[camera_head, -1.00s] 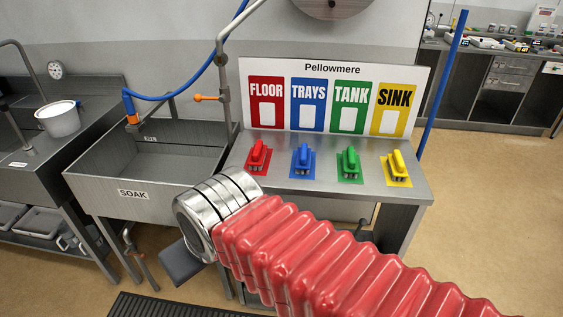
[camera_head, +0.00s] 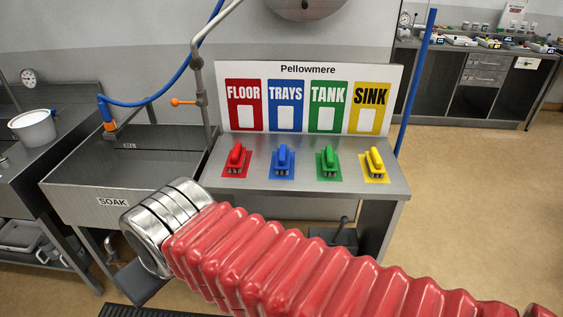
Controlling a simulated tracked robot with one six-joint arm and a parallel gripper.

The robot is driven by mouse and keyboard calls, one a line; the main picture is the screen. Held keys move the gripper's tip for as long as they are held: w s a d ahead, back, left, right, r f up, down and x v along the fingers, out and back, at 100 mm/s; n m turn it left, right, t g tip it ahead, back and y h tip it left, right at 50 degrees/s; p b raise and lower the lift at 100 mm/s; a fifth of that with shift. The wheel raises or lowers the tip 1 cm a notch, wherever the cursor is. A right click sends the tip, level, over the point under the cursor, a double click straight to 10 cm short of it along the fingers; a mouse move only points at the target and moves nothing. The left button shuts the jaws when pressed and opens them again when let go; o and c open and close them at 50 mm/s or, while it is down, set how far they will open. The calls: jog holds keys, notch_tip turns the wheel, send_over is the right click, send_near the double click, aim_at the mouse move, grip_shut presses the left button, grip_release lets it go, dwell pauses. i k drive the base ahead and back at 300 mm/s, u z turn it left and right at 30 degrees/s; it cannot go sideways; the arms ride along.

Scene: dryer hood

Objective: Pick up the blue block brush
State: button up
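The blue block brush (camera_head: 282,158) stands on the steel table (camera_head: 340,185), on a blue mat below the TRAYS sign. It is second from the left in a row of brushes. My arm, in a red ribbed sleeve, reaches in from the lower right and ends in a silver cuff at the lower left, in front of the table. My gripper's fingers do not show; the cuff end faces left and away from the brushes. Nothing covers the blue brush.
The red brush (camera_head: 236,158) stands left of the blue one; the green brush (camera_head: 327,160) and yellow brush (camera_head: 375,162) stand to its right. A sign board (camera_head: 309,98) rises behind them. The SOAK sink (camera_head: 70,190) with a hose tap adjoins on the left. Open floor lies right.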

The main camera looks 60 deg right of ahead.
aim_at(283, 158)
jog(key=z, duration=0.05)
jog(key=i, duration=1)
jog(key=u, duration=0.05)
